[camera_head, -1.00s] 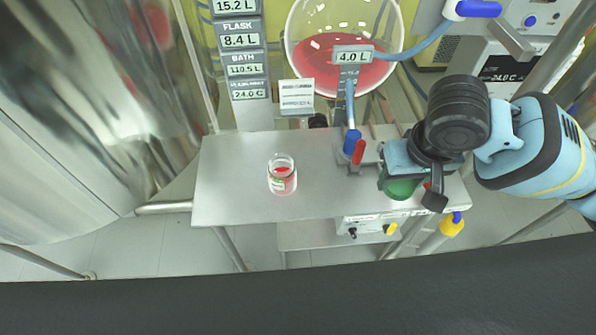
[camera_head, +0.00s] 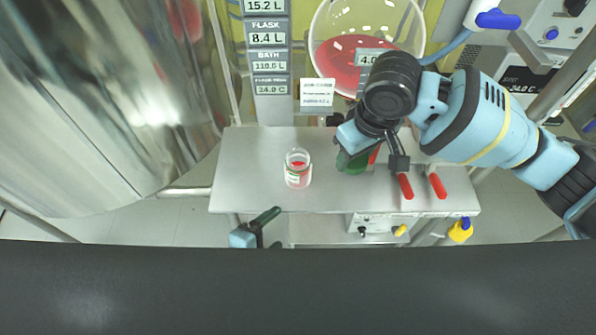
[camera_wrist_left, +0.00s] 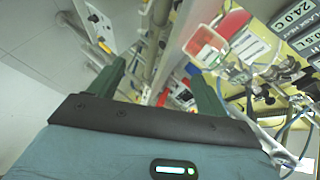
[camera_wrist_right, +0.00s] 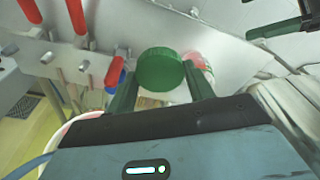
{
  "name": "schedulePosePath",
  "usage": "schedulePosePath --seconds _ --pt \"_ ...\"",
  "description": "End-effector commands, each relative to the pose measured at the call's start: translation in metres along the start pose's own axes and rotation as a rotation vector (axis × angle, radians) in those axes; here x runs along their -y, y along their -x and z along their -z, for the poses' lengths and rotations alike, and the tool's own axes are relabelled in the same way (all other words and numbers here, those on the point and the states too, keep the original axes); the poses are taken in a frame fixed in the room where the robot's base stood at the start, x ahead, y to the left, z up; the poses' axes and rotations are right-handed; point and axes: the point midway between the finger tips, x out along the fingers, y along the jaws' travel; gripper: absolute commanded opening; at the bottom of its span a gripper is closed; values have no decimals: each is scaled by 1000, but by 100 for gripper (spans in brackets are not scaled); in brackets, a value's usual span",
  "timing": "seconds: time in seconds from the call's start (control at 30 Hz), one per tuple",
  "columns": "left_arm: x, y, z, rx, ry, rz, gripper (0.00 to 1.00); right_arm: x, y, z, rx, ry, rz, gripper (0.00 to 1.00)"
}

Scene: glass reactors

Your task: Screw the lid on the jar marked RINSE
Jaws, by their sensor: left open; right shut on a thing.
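The jar (camera_head: 298,172) is clear glass with a pale label and red contents. It stands upright and without a lid on the steel table, and its lettering is too small to read. My right gripper (camera_head: 352,150) is shut on a green lid (camera_wrist_right: 160,72), held to the right of the jar. In the right wrist view the lid sits between the fingertips and partly hides the jar (camera_wrist_right: 200,68) behind it. My left gripper (camera_head: 264,228) is open and empty at the table's front edge, front left of the jar; its spread fingers show in the left wrist view (camera_wrist_left: 155,80).
The steel table (camera_head: 240,180) is clear around the jar. Red handles (camera_head: 438,185) stand at its right part. A glass vessel with red liquid (camera_head: 345,60) hangs behind, with a display column (camera_head: 268,60) to its left. A control box (camera_head: 378,222) sits below the front edge.

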Motion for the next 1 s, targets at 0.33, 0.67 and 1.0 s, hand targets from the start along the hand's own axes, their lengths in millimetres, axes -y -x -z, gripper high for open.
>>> schedulePosePath --seconds 0.33,0.67,1.0 --pt "86 -5 15 -57 -1152 90 77 43 7 66 -5 367 50 31" --pt "120 4 -7 2 -1825 87 77 66 10 100 -2 583 85 31" --pt "121 5 -11 8 -1899 80 77 68 9 103 1 609 93 31"
